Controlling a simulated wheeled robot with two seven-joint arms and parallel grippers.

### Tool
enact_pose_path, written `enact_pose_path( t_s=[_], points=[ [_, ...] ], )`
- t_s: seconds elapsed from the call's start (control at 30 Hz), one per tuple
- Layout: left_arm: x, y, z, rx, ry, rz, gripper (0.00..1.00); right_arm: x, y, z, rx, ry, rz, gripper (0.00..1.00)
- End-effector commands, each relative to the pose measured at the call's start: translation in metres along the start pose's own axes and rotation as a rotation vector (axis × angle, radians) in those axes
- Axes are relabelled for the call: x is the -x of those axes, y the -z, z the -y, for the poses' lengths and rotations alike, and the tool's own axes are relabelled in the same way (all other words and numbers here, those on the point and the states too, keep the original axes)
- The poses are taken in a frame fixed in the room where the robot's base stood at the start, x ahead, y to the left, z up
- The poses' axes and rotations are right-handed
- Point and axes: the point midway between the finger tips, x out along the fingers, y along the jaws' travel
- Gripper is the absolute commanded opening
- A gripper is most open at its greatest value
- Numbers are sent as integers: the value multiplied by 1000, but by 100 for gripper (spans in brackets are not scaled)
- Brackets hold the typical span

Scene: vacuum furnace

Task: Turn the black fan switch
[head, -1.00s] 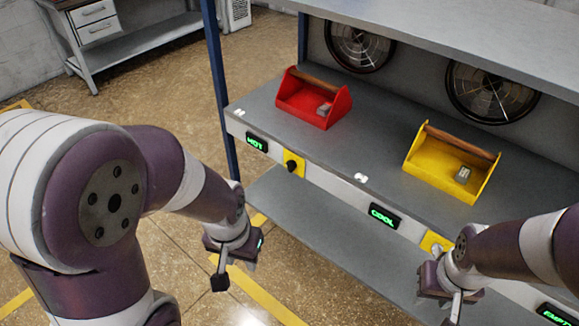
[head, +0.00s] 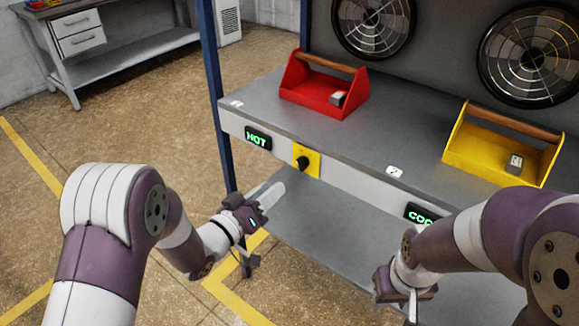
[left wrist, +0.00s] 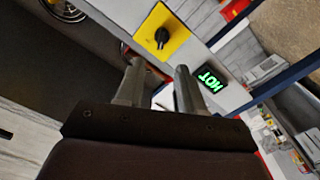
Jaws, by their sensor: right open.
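The black fan switch (head: 302,162) is a round knob on a yellow plate (head: 312,166) on the bench's front panel, right of the green HOT sign (head: 258,137). In the left wrist view the switch (left wrist: 162,37) shows beyond my fingertips. My left gripper (head: 272,194) is below and left of the switch, apart from it. Its two fingers (left wrist: 157,68) are apart with nothing between them. My right gripper (head: 411,304) is open and low in front of the bench, well right of the switch. Its fingertips are only partly seen.
A red tray (head: 322,104) and a yellow tray (head: 478,160), each holding a small grey block, stand on the bench top. Two round fans are on the back wall. A lower shelf (head: 335,235) juts out under the panel. A blue post (head: 212,90) stands left of the bench.

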Motion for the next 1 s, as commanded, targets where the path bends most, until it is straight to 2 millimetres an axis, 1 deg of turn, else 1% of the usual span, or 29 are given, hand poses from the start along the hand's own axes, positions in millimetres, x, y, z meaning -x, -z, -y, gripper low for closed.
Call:
enact_pose_path(
  t_s=[0.1, 0.2, 0.3, 0.4, 0.53, 0.77, 0.8, 0.87, 0.9, 1.0],
  points=[
    [-31, -2, -1, -2, -3, 1, 37, -2, 0, 0, 0, 0, 0, 43],
    [-57, -2, 0, -2, -1, 1, 37, -3, 0, 0, 0, 0, 0, 43],
    [-79, -2, 1, -2, 1, 1, 37, -3, 0, 0, 0, 0, 0, 43],
    [-94, -1, 1, -2, 2, 1, 37, -4, 0, 0, 0, 0, 0, 43],
    [-105, 0, 1, -2, 3, 0, 37, -4, 0, 0, 0, 0, 0, 43],
    [-106, 0, 1, -2, 4, 1, 37, -4, 0, 0, 0, 0, 0, 43],
    [-106, 0, 1, -2, 4, 1, 34, -4, 0, 0, 0, 0, 0, 43],
    [-106, 0, 1, -2, 4, 1, 14, -4, 0, 0, 0, 0, 0, 43],
    [-106, 0, 1, -3, 4, 1, 1, -4, 0, 0, 0, 0, 0, 43],
    [-106, 0, 1, -3, 4, 1, 0, -4, 0, 0, 0, 0, 0, 43]
  ],
)
